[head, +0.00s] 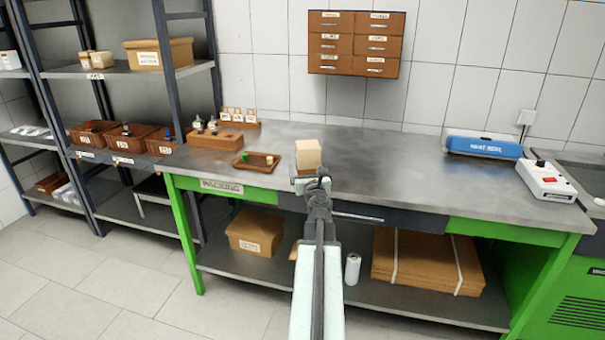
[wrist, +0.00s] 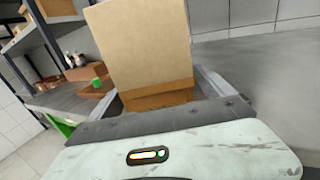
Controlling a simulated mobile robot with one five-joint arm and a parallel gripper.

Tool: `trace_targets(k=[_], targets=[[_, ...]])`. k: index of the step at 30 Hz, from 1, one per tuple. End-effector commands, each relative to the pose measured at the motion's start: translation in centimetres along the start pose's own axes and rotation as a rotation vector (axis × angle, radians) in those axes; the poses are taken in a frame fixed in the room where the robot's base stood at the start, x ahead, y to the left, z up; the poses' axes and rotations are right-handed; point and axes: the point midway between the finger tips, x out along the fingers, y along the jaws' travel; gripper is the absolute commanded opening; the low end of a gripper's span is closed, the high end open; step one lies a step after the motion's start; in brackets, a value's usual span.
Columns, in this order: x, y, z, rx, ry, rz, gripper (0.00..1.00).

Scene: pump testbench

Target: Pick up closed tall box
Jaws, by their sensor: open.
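The closed tall box (head: 307,153) is a tan carton on the grey table top, near its front edge. In the wrist view the box (wrist: 145,45) is large, directly ahead of my gripper (wrist: 163,92). Its lower part is a darker brown and lies between the two open fingers, with the right finger a little apart from it. In the head view my gripper (head: 311,185) is at the near side of the box and partly covers its base. Whether the left finger touches the box cannot be told.
A brown tray (head: 247,165) with a green item and a small pale item lies left of the box. A wooden rack of bottles (head: 222,139) stands behind it. A blue-topped device (head: 487,146) and a white switch box (head: 546,181) are at the right. The table between is clear.

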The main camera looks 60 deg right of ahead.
Motion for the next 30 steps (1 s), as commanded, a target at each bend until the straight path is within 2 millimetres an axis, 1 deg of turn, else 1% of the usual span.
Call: trace_targets(k=[2,3,5,6,8,9,10,17,20,30], targets=[[-0.1,0.2,0.0,0.0,0.0,0.002,0.93],[-0.1,0.2,0.0,0.0,0.0,0.002,0.87],[-0.1,0.2,0.0,0.0,0.0,0.003,0.7],[-0.1,0.3,0.0,0.0,0.0,0.003,0.59],[-0.1,0.3,0.0,0.0,0.0,0.003,0.43],[-0.1,0.3,0.0,0.0,0.0,0.003,0.32],[-0.1,0.3,0.0,0.0,0.0,0.003,0.26],[-0.1,0.3,0.1,0.0,0.0,0.003,0.26],[-0.1,0.4,0.4,0.0,0.0,0.004,0.26],[0.0,0.8,2.9,0.0,0.0,0.009,0.26]])
